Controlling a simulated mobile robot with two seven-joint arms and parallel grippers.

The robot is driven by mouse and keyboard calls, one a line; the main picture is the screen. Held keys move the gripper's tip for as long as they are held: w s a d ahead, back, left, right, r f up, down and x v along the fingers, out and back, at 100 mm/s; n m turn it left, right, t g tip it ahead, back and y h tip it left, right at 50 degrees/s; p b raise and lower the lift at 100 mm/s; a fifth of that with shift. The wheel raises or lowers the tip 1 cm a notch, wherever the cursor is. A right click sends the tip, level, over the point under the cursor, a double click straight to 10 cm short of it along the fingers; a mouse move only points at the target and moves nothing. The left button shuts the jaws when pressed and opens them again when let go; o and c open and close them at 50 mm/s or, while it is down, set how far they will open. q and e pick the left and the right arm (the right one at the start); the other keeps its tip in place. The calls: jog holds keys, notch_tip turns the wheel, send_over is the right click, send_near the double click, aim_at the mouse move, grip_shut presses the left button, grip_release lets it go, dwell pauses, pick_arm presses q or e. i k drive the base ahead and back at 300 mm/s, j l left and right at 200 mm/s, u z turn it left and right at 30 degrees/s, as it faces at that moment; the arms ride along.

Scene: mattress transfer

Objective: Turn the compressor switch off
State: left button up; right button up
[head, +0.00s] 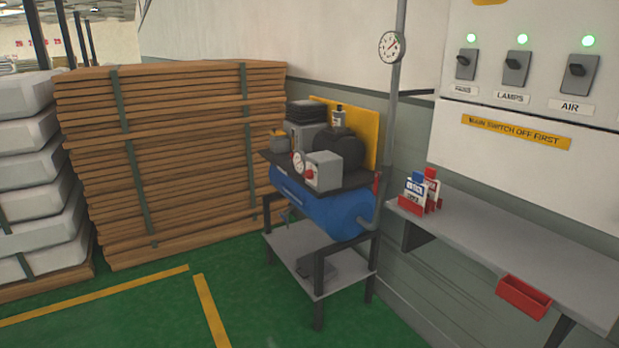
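The compressor has a blue tank (320,207) on a dark metal stand, left of the wall shelf. On top of it are a dark motor (342,152) and a grey switch box (323,171) with a small red knob (309,177) on its left-facing side. The knob is too small to tell its position. A round gauge (298,161) stands beside the box. A yellow panel (365,125) is behind the motor. Neither of my grippers is in view.
A wall panel holds three switches, including the AIR switch (577,74), under lit green lamps, with a yellow sign (516,132). A grey shelf (510,235) juts out at right. Stacked boards (185,150) stand at left. Green floor (260,305) in front is clear.

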aim_at(308, 173)
jog(key=i+j+z, duration=0.15)
jog(key=z, duration=0.25)
jog(key=i+j+z, duration=0.15)
jog(key=z, duration=0.25)
jog(key=i+j+z, duration=0.1)
jog(key=j, duration=0.15)
jog(key=i+j+z, duration=0.1)
jog(key=j, duration=0.2)
jog(key=i+j+z, duration=0.15)
jog(key=j, duration=0.15)
jog(key=i+j, duration=0.1)
jog(key=j, duration=0.3)
jog(key=i+j+z, duration=0.15)
jog(key=j, duration=0.7)
jog(key=i+j+z, duration=0.1)
jog(key=j, duration=0.3)
jog(key=i+j, duration=0.1)
jog(key=j, duration=0.35)
jog(key=i+j, duration=0.1)
jog(key=j, duration=0.35)
jog(key=i+j, duration=0.15)
jog(key=j, duration=0.25)
jog(key=i+j, duration=0.1)
jog(key=j, duration=0.35)
jog(key=i+j, duration=0.1)
jog(key=j, duration=0.35)
